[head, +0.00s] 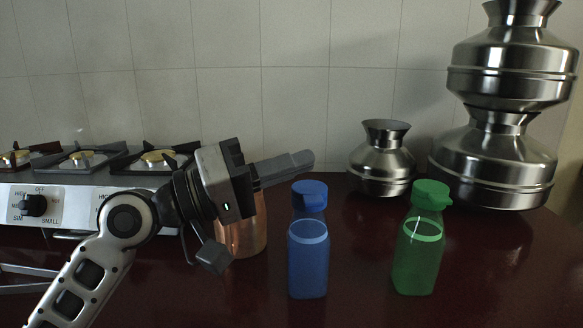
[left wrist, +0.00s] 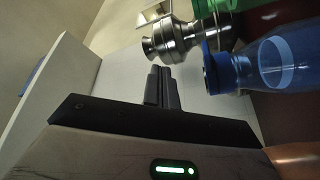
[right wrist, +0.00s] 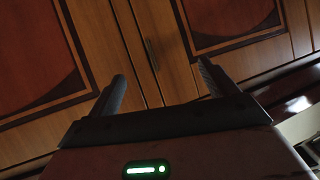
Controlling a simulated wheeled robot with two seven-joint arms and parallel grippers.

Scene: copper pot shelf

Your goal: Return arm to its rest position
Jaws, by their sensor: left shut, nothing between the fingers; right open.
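My left gripper (head: 288,166) reaches in from the left in the head view, above the counter and in front of a copper pot (head: 243,232). Its fingers are shut with nothing between them and point right, just above and left of the blue bottle's cap. In the left wrist view the closed fingers (left wrist: 161,88) show against the pale wall. The copper pot is partly hidden behind the left gripper and wrist. My right gripper (right wrist: 162,88) shows only in the right wrist view. It is open and empty, facing wooden cabinet doors (right wrist: 150,55).
A blue bottle (head: 308,255) and a green bottle (head: 418,255) stand upright on the dark red counter (head: 490,270). A small metal pot (head: 382,165) and two stacked larger metal pots (head: 490,160) stand behind. A gas stove (head: 60,195) is at the left. The counter's front right is clear.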

